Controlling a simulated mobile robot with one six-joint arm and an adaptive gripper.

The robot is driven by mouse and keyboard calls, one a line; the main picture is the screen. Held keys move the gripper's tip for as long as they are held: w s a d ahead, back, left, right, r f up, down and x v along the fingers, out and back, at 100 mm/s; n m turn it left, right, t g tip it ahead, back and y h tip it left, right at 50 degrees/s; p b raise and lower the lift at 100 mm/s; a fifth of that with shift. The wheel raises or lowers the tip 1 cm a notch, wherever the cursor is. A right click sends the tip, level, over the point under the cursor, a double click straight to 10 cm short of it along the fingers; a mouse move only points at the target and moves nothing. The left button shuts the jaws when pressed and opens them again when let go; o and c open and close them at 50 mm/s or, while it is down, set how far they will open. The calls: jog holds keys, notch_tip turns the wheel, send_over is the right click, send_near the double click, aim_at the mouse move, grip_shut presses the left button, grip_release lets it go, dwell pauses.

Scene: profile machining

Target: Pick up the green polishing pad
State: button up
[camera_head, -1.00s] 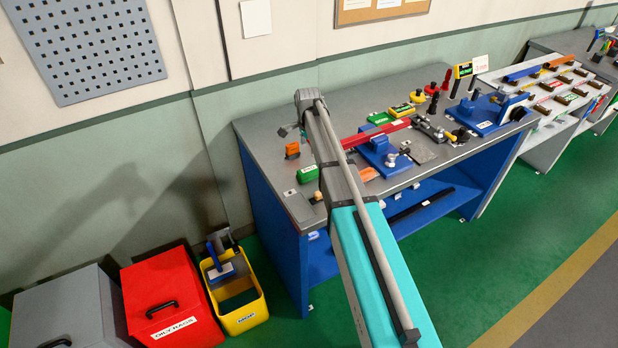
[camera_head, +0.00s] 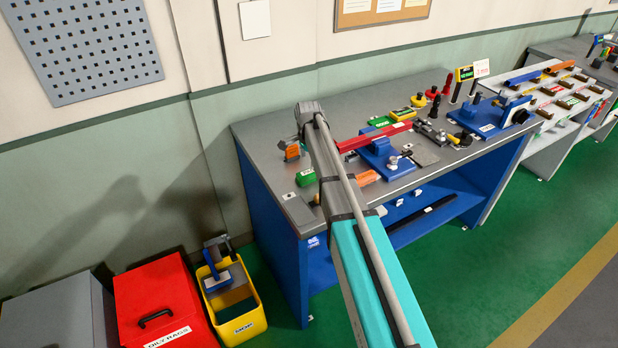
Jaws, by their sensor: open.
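Two green things lie on the grey bench top, and I cannot tell for certain which one is the polishing pad. One is a green block (camera_head: 305,177) with a pale label near the bench's left front, just left of my arm. The other is a flatter green piece (camera_head: 380,121) with a label, farther back and right of my arm. My gripper (camera_head: 289,145) is open and shows only in part at the arm's far end, beside an orange item (camera_head: 292,152). It is apart from both green things. The arm hides part of the bench between them.
The bench (camera_head: 262,128) also holds a red bar (camera_head: 372,138), a blue fixture (camera_head: 382,152), an orange block (camera_head: 367,178) and several small tools. A yellow bin (camera_head: 252,322) and a red bin (camera_head: 180,285) stand on the floor at left. The bench's back left is clear.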

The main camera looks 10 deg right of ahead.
aim_at(309, 171)
jog(key=shift+f, duration=0.15)
jog(key=f+b, duration=0.3)
jog(key=shift+s, duration=0.25)
jog(key=shift+f+b, duration=1)
jog(key=shift+b, duration=0.1)
jog(key=shift+d, duration=0.1)
jog(key=c, duration=1.2)
jog(key=shift+r, duration=0.15)
jog(key=shift+c, duration=0.2)
